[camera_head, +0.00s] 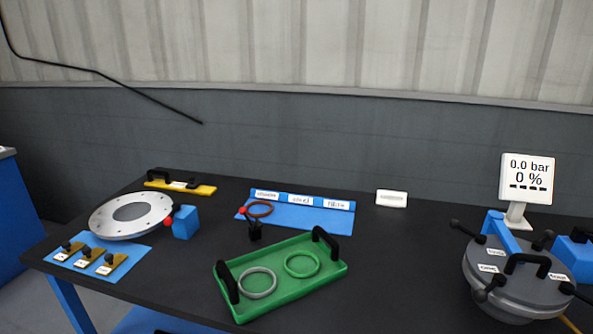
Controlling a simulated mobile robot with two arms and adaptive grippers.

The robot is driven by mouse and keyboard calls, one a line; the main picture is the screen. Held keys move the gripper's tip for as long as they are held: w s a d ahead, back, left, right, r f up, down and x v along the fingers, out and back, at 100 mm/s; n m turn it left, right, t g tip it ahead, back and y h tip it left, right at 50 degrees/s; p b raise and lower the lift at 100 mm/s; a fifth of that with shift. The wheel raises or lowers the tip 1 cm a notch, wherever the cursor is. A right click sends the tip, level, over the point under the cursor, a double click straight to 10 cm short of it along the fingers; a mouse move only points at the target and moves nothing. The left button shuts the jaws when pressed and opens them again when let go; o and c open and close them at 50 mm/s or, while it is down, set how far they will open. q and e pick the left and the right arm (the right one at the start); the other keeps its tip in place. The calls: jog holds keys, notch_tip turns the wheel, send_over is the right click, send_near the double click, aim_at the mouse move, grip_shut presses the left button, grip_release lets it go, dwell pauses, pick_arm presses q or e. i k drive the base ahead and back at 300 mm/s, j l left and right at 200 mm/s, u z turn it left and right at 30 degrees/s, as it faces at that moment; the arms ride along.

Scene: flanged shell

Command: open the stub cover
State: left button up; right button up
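The grey round vessel (481,281) stands at the right end of the dark table. Its flat grey cover (510,277) appears seated on top, with a black arched handle (528,258). Several black-knobbed clamps (490,287) sit around the cover's rim, and white labels lie on it. A blue arm (501,232) reaches over the far edge of the cover. I cannot tell from here whether each clamp is tight. Neither of my grippers is in view.
A display (527,180) behind the vessel reads 0.0 bar and 0 %. A green tray (297,290) holds a grey ring and a green ring. A blue mat (310,215) bears a brown ring. A silver flange disc (108,224) is at left. Table between tray and vessel is clear.

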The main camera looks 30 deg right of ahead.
aim_at(535, 278)
jog(key=z, duration=2.25)
